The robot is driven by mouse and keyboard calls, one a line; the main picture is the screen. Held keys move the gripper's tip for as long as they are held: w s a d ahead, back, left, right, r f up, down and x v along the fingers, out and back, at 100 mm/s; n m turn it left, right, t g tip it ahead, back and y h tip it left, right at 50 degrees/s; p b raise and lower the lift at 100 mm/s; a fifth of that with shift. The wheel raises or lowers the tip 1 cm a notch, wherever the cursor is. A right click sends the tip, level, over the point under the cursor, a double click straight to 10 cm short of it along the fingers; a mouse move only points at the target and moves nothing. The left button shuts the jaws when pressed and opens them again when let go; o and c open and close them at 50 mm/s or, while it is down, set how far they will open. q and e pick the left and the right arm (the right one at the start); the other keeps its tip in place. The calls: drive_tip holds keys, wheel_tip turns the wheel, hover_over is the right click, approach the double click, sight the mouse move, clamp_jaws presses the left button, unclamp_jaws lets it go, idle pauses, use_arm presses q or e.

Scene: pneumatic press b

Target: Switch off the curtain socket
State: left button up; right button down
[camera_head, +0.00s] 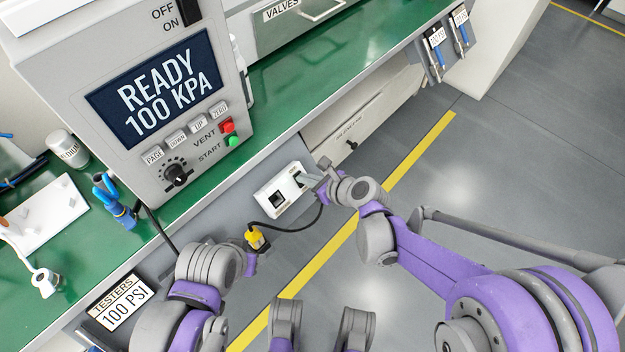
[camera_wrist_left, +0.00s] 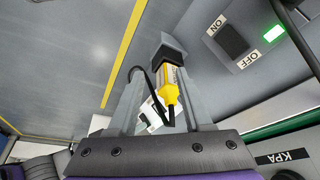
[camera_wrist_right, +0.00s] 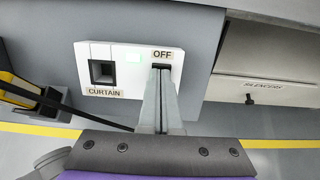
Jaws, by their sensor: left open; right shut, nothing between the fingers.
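The curtain socket (camera_head: 268,205) is a white box on the grey front panel below the green bench.
The grey press box (camera_head: 170,90) reads READY 100 KPA. A drawer (camera_wrist_right: 262,90) lies right of the socket. The left wrist view shows another black ON/OFF switch (camera_wrist_left: 233,40) beside a lit green lamp (camera_wrist_left: 275,33). The grey floor with a yellow line (camera_head: 420,155) is open.

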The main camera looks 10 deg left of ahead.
idle(0.3)
drive_tip(key=shift+w+a, duration=0.15)
drive_tip(key=shift+a, duration=0.05)
drive_tip(key=shift+r, duration=0.1)
drive_tip(key=shift+r+p, duration=0.4)
drive_tip(key=shift+p, duration=0.05)
drive_tip(key=shift+r, duration=0.25)
